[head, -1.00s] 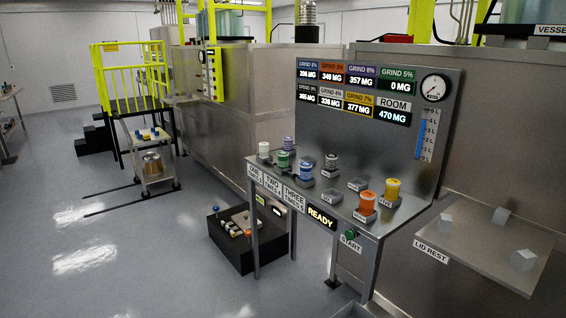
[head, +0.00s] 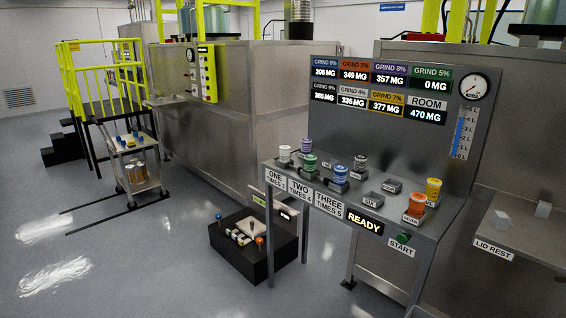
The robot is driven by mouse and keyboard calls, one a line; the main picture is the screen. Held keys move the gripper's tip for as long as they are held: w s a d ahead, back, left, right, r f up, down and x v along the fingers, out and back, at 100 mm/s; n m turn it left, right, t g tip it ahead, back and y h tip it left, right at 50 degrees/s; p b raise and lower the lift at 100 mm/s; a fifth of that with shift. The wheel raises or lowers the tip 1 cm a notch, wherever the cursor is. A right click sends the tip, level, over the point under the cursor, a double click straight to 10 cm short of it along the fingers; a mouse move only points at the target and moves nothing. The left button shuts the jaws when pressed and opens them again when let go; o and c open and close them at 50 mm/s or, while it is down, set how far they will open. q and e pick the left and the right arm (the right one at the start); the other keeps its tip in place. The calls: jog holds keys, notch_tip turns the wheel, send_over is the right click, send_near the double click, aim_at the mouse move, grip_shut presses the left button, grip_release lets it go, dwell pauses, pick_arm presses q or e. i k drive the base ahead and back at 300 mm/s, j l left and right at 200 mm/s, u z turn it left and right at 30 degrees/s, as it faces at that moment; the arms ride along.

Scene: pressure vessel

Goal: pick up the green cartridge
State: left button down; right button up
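The green cartridge (head: 309,163) stands upright at the left part of a metal console shelf (head: 335,197), behind the labels ONE and TWO. A purple cartridge (head: 306,145) is just behind it, a white one (head: 285,153) to its left and a blue one (head: 341,173) to its right. Neither of my grippers is in view, and nothing is touching the green cartridge.
A grey-white cartridge (head: 360,162), an orange one (head: 415,208) and a yellow one (head: 433,188) also stand on the shelf. A black box (head: 250,255) sits on the floor left of the console. A cart (head: 135,165) stands further back. Open floor lies at left.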

aim_at(310, 160)
jog(key=i+j, duration=0.35)
jog(key=j, duration=0.15)
jog(key=i+j+z, duration=0.1)
jog(key=i+j, duration=0.65)
jog(key=j, duration=0.25)
jog(key=i+l+z, duration=0.1)
jog(key=i, duration=0.6)
jog(key=i+l+z, duration=0.1)
jog(key=i, duration=0.6)
jog(key=i+l, duration=0.3)
jog(key=i, duration=0.05)
